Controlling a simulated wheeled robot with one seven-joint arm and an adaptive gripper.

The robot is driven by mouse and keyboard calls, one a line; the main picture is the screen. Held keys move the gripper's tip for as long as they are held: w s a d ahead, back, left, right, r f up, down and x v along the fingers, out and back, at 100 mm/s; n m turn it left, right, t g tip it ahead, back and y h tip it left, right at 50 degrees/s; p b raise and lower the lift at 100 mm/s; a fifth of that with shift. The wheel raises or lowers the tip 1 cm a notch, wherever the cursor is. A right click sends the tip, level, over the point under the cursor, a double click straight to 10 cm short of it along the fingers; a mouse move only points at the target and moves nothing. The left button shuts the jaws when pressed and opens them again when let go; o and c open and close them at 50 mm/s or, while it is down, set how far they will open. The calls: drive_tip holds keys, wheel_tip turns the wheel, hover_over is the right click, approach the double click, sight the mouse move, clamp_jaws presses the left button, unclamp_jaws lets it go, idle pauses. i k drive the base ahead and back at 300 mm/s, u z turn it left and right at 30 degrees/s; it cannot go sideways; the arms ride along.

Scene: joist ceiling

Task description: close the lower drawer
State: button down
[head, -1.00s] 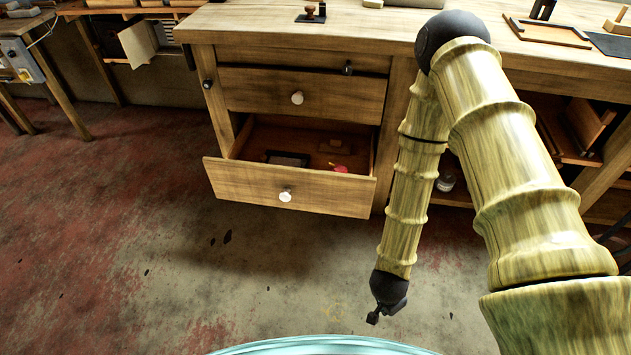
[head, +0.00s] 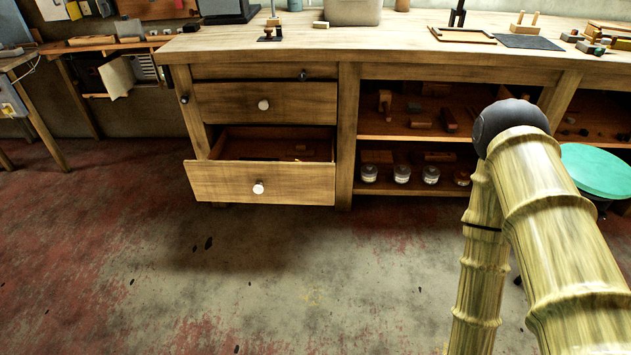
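The lower drawer (head: 222,183) of the wooden workbench is pulled out, with a pale round knob (head: 258,187) on its front. Its inside is partly visible, and a few low items lie in it, too dim to make out. The upper drawer (head: 220,103) above it is shut. My arm reaches down at the right of the head view, well to the right of the drawer. My gripper is below the picture's edge and does not show.
Open shelves (head: 420,120) with jars and wooden blocks are right of the drawers. A green round stool (head: 598,170) stands at the far right, behind my arm. A side table (head: 20,100) is at the left. The floor (head: 270,270) before the drawer is clear.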

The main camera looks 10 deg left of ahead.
sight(221, 176)
drive_tip(key=z, duration=0.2)
drive_tip(key=k, duration=0.3)
drive_tip(key=u, duration=1.1)
drive_tip(key=i, duration=1.3)
drive_tip(key=z, duration=0.1)
